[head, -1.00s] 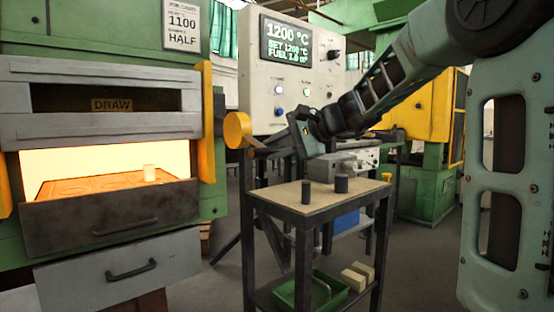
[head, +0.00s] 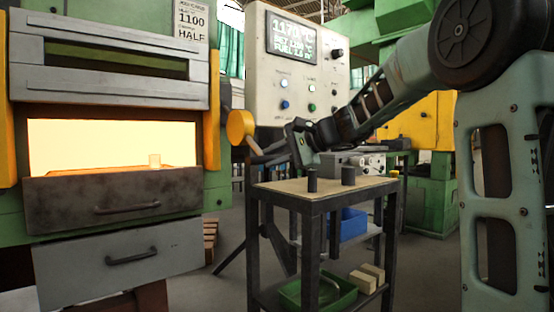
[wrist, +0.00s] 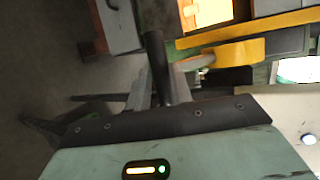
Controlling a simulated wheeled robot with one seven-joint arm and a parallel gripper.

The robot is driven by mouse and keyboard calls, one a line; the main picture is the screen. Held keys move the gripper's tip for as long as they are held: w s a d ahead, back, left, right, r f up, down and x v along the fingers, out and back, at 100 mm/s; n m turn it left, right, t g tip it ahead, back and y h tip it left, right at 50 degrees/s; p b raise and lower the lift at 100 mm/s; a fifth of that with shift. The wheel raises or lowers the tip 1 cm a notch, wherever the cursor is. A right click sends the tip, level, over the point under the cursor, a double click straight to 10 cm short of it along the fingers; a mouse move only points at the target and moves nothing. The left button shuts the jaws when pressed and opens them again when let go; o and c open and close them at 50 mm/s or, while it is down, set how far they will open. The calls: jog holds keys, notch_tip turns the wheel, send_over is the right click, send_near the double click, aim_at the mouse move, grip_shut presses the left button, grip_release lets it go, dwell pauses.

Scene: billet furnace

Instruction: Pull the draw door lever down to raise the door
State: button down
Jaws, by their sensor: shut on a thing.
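The draw door lever has a round yellow end (head: 240,127) and stands right of the furnace mouth. My gripper (head: 277,149) is shut on it just right of the yellow end. The draw door (head: 130,88) is a grey slotted panel, held raised above the glowing mouth (head: 90,140). No "DRAW" label shows in its slot.
A dark drawer-like front (head: 110,200) lies below the mouth. A cart (head: 285,187) with two dark cylinders stands under my forearm, close to it. The control panel (head: 258,80) is behind the lever.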

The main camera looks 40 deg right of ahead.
jog(key=shift+w+a+f, duration=0.2)
jog(key=shift+f, duration=0.2)
jog(key=shift+w+a+f, duration=0.15)
jog(key=shift+f, duration=0.2)
jog(key=c, duration=1.4)
grip_release()
jog(key=shift+c, duration=0.2)
jog(key=shift+o, duration=0.9)
jog(key=shift+w+f, duration=0.15)
jog(key=p+v, duration=0.4)
jog(key=v, duration=1.4)
jog(key=shift+d+r, duration=0.35)
jog(key=shift+r, duration=0.1)
